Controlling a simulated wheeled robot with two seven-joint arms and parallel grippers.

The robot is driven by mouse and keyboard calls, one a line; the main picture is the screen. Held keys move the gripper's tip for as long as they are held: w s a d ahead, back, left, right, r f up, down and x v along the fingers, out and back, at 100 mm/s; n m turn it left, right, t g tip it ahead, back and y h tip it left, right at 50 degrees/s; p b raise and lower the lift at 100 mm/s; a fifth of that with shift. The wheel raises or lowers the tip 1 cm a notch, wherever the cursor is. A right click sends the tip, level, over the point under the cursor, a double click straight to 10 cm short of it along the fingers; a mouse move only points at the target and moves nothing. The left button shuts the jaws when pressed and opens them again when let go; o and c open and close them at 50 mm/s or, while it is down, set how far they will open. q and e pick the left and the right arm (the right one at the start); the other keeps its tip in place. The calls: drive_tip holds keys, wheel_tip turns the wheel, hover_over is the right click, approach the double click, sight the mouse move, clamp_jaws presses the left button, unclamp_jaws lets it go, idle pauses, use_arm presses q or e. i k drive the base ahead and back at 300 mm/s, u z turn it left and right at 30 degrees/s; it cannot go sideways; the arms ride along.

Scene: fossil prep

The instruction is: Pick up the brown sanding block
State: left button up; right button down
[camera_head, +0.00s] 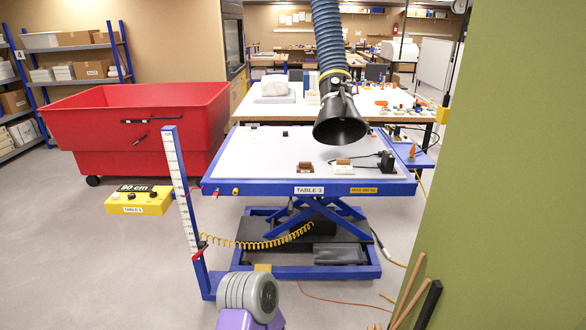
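Neither of my grippers shows in the head view, and nothing is touching the brown block.
A black extraction hood (340,120) on a blue hose hangs over the table behind the blocks. A black tool (385,160) lies at the right. A blue post with a scale (180,185) and yellow control box (140,200) stand front left. A green wall (520,190) closes the right.

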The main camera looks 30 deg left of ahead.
sight(303, 167)
drive_tip(key=u, duration=1.05)
drive_tip(key=i, duration=0.95)
drive_tip(key=u, duration=0.55)
drive_tip(key=i, duration=1.35)
drive_tip(key=z, duration=0.8)
